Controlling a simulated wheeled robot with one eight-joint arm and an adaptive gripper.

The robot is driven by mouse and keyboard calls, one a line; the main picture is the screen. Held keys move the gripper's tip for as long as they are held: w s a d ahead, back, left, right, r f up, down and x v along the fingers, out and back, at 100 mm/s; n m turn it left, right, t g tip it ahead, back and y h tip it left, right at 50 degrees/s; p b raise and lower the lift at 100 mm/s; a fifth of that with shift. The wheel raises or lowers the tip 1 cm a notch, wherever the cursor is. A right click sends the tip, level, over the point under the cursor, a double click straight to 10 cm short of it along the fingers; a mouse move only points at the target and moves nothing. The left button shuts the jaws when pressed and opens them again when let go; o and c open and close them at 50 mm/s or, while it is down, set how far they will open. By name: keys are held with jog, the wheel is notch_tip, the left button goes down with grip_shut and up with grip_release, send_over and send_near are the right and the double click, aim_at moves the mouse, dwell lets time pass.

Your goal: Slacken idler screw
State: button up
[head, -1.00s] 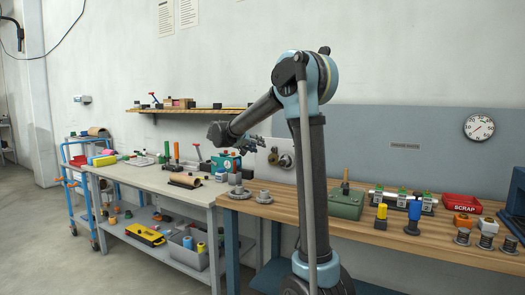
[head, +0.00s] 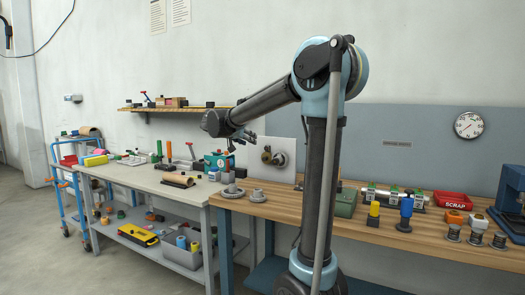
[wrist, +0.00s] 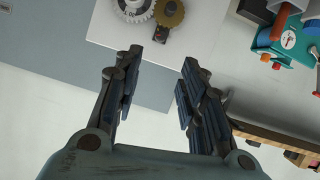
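A pale panel (head: 288,148) stands upright at the back of the benches, carrying two round wheels. In the wrist view these are a white toothed gear (wrist: 130,12) and a brass gear (wrist: 169,12), both cut by the top edge. A small dark piece (wrist: 161,34) sits just below the brass gear. I cannot make out the idler screw. My gripper (wrist: 160,60) is open and empty, its two fingers well apart and clear of the gears. In the head view my gripper (head: 243,138) is in the air left of the panel.
A teal box with a gauge (wrist: 290,41) is at the wrist view's right; it also stands on the pale bench (head: 152,182). A wall shelf (head: 190,108) hangs behind. Grey flanged parts (head: 257,195), a green box (head: 345,203) and a red scrap bin (head: 453,201) are on the wooden bench.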

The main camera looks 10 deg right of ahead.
aim_at(266, 148)
jog(key=shift+m+y, duration=0.4)
jog(key=x, duration=1.6)
jog(key=shift+d+r, duration=0.15)
jog(key=shift+d, duration=0.3)
jog(key=shift+c, duration=0.4)
grip_shut()
